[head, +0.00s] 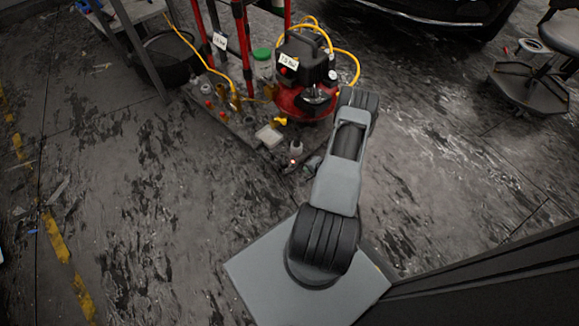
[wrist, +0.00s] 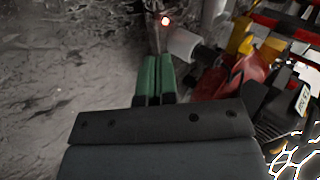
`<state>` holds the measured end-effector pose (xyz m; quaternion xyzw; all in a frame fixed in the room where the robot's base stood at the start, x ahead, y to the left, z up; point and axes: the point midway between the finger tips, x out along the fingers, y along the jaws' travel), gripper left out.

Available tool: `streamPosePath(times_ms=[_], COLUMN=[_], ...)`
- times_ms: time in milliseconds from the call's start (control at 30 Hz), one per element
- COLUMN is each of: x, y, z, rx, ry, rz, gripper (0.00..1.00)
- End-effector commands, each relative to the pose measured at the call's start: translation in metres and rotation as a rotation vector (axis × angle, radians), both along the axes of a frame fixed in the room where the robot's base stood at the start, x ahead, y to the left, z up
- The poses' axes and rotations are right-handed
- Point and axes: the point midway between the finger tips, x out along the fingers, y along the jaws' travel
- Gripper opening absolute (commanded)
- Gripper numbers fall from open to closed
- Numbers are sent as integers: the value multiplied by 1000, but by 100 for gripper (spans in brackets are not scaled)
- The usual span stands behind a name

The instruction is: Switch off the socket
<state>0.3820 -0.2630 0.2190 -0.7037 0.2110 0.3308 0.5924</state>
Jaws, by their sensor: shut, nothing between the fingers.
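A small red light glows on the socket (head: 292,162), on the floor beside my arm's far end in the head view. In the wrist view the lit red spot of the socket (wrist: 165,20) shows just beyond my fingertips, slightly right. The socket's body is dark and hard to make out. My gripper (wrist: 155,60) has green fingers pressed together with nothing between them. They point toward the red light, and a small gap seems to show between them. I cannot tell the exact distance. In the head view the fingers are mostly hidden or too small to tell.
A red and black compressor (head: 306,72) with a yellow hose stands behind. A stool (head: 530,85) is at right. The floor at left is mostly clear.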

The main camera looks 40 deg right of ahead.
Motion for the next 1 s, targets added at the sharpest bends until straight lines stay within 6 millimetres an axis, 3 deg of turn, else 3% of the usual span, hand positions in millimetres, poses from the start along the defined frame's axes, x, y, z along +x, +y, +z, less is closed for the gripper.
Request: streamPosePath(times_ms=[200,633,1000], x=[-12,-10,30], y=[10,11,19], z=[-16,-20,-62], rx=[85,89,87], ry=[-34,-37,-37], rz=[-37,-37,-34], gripper=[0,0,0])
